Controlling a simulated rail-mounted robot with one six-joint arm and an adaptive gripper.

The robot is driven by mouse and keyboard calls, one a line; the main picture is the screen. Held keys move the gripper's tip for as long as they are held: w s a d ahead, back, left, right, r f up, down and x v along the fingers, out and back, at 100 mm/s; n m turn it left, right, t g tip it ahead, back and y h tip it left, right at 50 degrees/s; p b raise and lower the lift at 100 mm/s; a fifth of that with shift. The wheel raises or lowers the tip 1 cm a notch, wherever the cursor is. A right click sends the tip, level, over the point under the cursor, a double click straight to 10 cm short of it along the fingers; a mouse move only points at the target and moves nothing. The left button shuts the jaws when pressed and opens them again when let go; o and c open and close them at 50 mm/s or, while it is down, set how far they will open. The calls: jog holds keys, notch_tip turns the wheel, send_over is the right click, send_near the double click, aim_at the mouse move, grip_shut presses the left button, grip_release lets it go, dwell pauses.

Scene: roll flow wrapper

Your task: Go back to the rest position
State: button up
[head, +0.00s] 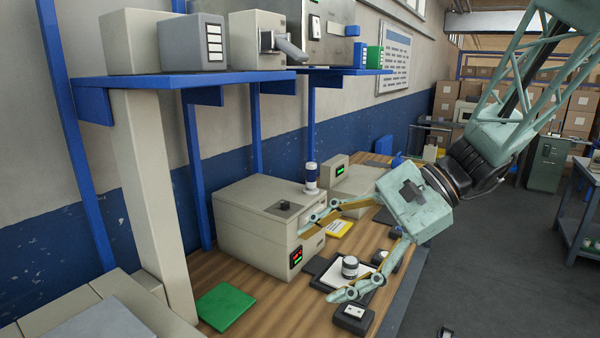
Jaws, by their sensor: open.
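My gripper (328,258) is open and empty in the head view. It reaches in from the upper right, over the wooden bench (262,318). One finger is in front of the beige machine (252,226) with a red display. The other finger is above a small dark box (352,318) at the bench's front; whether it touches is unclear. A small white-and-dark round container (350,267) stands on a white plate (337,275), between the fingers in the picture and apart from them.
A white-and-blue bottle (311,178) stands on the beige machine. A green pad (226,307) and a yellow card (339,228) lie on the bench. A blue shelf (180,80) with boxes hangs above. Open floor (480,255) lies to the right, with a blue-grey table (578,215) beyond.

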jog(key=s+d+r+n+h, duration=0.1)
jog(key=s+d+n+h, duration=0.2)
jog(key=s, duration=0.4)
jog(key=s+d+n+h, duration=0.2)
jog(key=s+n+h, duration=0.1)
jog(key=s, duration=0.5)
jog(key=s+d+r+n+t+h, duration=0.3)
jog(key=s+d+n+t+h, duration=0.1)
jog(key=s+d, duration=0.5)
jog(key=shift+d+n+t+h, duration=0.3)
jog(key=shift+d+n+h, duration=0.1)
jog(key=shift+d, duration=0.95)
dwell(1.1)
